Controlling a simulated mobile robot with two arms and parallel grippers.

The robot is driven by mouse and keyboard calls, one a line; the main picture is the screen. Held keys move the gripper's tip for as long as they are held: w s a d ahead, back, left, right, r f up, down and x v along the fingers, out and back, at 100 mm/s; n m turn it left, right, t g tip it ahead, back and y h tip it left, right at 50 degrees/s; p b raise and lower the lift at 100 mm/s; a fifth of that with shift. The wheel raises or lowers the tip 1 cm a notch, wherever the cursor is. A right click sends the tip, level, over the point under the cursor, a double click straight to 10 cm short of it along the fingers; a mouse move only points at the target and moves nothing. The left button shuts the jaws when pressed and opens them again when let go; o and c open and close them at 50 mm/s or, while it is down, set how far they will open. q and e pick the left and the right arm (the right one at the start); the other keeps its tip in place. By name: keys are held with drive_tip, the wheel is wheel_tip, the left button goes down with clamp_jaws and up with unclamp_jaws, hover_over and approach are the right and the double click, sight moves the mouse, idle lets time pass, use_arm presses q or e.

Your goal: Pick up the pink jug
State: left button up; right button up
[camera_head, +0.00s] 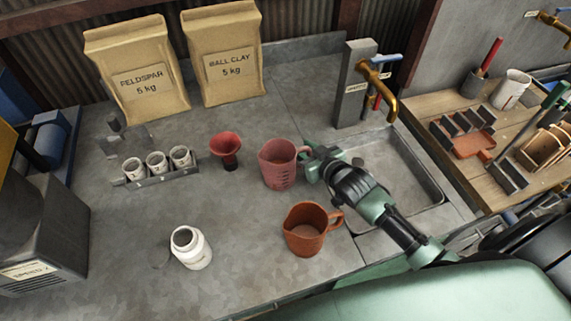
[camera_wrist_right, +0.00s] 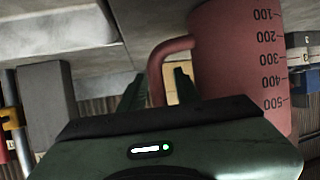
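The pink jug (camera_head: 279,165) stands upright on the grey bench, left of the sink, with its handle toward the right. In the right wrist view the jug (camera_wrist_right: 240,60) fills the upper right, with dark measuring marks. My right gripper (camera_head: 316,163) is at the handle side of the jug. In the wrist view its fingers (camera_wrist_right: 158,92) are apart, one on each side of the handle (camera_wrist_right: 156,72), with gaps still showing. The fingertips' contact with the jug cannot be told. My left gripper is not in view.
An orange-brown jug (camera_head: 312,230) stands close in front of the pink jug. A red funnel (camera_head: 226,149) is just left of it. A white jar (camera_head: 190,247) and a rack of small cups (camera_head: 162,182) stand farther left. The brass tap (camera_head: 379,88) and sink (camera_head: 425,181) are right.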

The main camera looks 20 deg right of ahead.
clamp_jaws()
drive_tip(key=shift+r, duration=0.15)
idle(1.0)
